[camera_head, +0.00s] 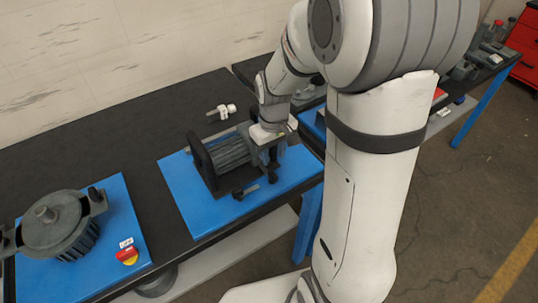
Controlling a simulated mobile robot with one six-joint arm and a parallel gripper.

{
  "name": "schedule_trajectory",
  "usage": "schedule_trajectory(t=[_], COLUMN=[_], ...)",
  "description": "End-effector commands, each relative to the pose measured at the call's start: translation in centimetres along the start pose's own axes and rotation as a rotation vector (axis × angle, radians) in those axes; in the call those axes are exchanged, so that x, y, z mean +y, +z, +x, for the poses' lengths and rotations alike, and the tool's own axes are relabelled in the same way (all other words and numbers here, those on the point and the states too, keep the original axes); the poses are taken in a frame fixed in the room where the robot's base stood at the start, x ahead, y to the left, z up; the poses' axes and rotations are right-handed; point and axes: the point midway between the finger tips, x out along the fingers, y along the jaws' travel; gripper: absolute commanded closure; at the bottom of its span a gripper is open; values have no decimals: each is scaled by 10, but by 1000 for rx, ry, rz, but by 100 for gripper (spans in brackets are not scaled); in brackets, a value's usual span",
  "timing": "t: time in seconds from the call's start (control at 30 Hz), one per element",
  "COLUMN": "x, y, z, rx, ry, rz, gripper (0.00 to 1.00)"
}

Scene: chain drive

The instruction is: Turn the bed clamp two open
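A dark machine bed (205,160) with upright end plates and a ribbed grey roller (230,152) between them stands on a blue board. A small dark clamp-like part (245,191) sits at its front edge. A dark part (272,174) that may be another clamp shows at the bed's right end. I cannot tell which is bed clamp two or how either is turned. My gripper (269,147) is at the right end of the bed, above or against it. Its fingers are too small and partly hidden to show whether they are open or what they touch.
A blue board (182,188) lies under the bed on the black table (130,112). A white and grey fitting (221,112) lies behind the bed. My arm covers the table's right part.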

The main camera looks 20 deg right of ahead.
Motion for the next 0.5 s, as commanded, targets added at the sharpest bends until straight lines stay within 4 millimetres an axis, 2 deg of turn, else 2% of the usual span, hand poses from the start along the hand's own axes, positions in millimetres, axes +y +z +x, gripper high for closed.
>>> schedule_trajectory(t=[0.5], x=[1], y=[0], z=[68], rx=[-5], ry=[-2], rz=[-1], gripper=[64])
